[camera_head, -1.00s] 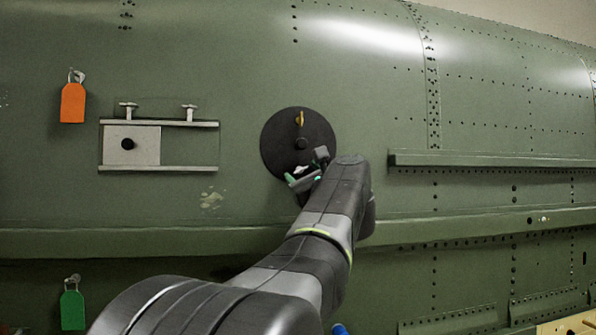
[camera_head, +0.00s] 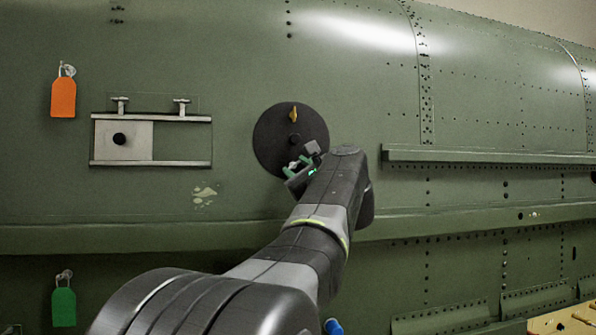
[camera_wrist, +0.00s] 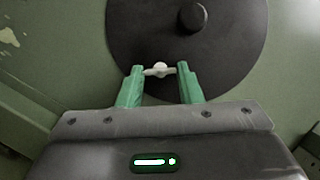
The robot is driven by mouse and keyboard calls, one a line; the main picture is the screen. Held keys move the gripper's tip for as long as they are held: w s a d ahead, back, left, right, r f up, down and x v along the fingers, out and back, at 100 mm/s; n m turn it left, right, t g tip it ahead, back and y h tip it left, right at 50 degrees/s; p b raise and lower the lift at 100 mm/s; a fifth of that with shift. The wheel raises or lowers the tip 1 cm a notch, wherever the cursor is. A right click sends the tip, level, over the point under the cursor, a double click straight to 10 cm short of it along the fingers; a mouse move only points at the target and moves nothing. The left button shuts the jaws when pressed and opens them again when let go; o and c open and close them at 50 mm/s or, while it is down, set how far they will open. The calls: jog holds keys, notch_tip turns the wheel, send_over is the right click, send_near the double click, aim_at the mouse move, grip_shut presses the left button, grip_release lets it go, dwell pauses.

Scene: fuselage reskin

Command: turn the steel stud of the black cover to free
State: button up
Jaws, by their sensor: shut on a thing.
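The round black cover (camera_head: 274,128) is on the green fuselage skin, and it fills the upper part of the wrist view (camera_wrist: 232,55). It has a dark knob (camera_head: 294,140) at its centre and a yellow stud (camera_head: 293,114) above that.
A framed panel (camera_head: 182,141) with a sliding plate and two T-shaped pins is to the left. An orange tag (camera_head: 63,98) and a green tag (camera_head: 64,307) hang at far left. A ledge (camera_head: 480,156) juts out right of the cover.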

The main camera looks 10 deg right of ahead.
jog(key=n+g, duration=0.1)
jog(key=n, duration=0.1)
jog(key=n+y, duration=0.1)
jog(key=n, duration=0.2)
jog(key=n+g, duration=0.1)
jog(key=n, duration=0.1)
jog(key=shift+d+r+n+g+y+p, duration=0.2)
jog(key=shift+r+n+g+y+p, duration=0.1)
jog(key=shift+y+p, duration=0.1)
jog(key=shift+n+g+p, duration=0.85)
jog(key=shift+n+g, duration=0.05)
jog(key=shift+n, duration=1.4)
jog(key=o, duration=1)
jog(key=b+v, duration=0.3)
jog(key=v, duration=1)
jog(key=shift+s+d, duration=0.15)
jog(key=shift+s, duration=0.2)
jog(key=shift+w, duration=0.15)
